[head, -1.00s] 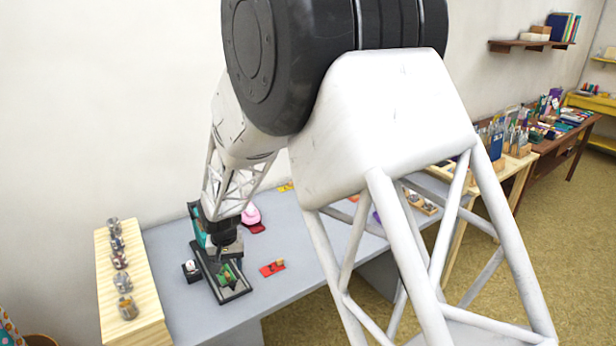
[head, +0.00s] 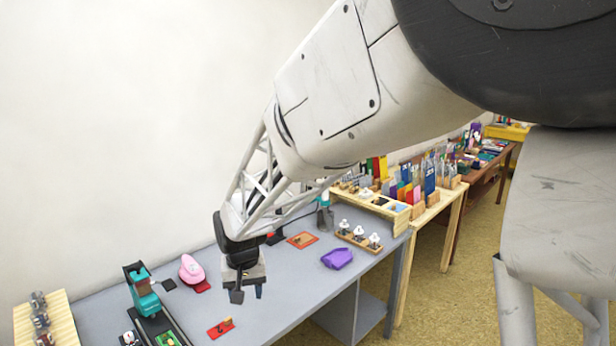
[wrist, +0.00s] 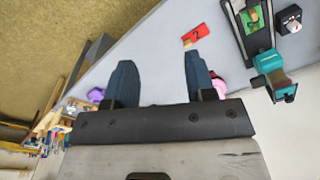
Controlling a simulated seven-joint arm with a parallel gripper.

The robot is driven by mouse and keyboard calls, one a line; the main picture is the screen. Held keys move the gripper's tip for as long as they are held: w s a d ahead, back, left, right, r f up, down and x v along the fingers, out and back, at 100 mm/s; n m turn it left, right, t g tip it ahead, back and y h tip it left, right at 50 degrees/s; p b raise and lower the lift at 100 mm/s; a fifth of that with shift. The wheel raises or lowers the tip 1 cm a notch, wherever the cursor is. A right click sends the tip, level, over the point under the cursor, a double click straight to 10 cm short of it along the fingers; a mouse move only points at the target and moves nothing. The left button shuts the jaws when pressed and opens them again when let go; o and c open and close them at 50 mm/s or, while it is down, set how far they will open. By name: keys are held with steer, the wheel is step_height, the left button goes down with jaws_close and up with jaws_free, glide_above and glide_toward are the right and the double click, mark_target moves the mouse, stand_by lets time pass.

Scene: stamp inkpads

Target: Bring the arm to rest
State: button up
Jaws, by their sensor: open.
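My gripper (head: 246,293) is open and empty, held in the air above the grey table (head: 290,300) in the head view. In the wrist view its two dark fingers (wrist: 157,80) are spread apart with nothing between them. My arm reaches in from the upper right of the head view.
A teal press (head: 141,288), a red pad (head: 221,328) with a small piece on it, a pink object (head: 192,269) and a purple object (head: 337,258) lie on the table. A wooden rack with jars (head: 40,305) is at the left. Stamps (head: 359,238) stand at the right.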

steer(key=s+d+r+m, duration=0.1)
steer(key=s+d+r, duration=0.4)
steer(key=d, duration=0.4)
steer(key=s+d+r, duration=0.4)
steer(key=d, duration=0.6)
steer(key=s+d+r+m+t, duration=0.1)
steer(key=s+d+m, duration=0.1)
steer(key=s+d, duration=1.2)
steer(key=s, duration=0.4)
steer(key=shift+s+r+t+h, duration=0.25)
steer(key=shift+r+t+h, duration=0.05)
steer(key=shift+r+t, duration=0.1)
steer(key=shift+d, duration=0.1)
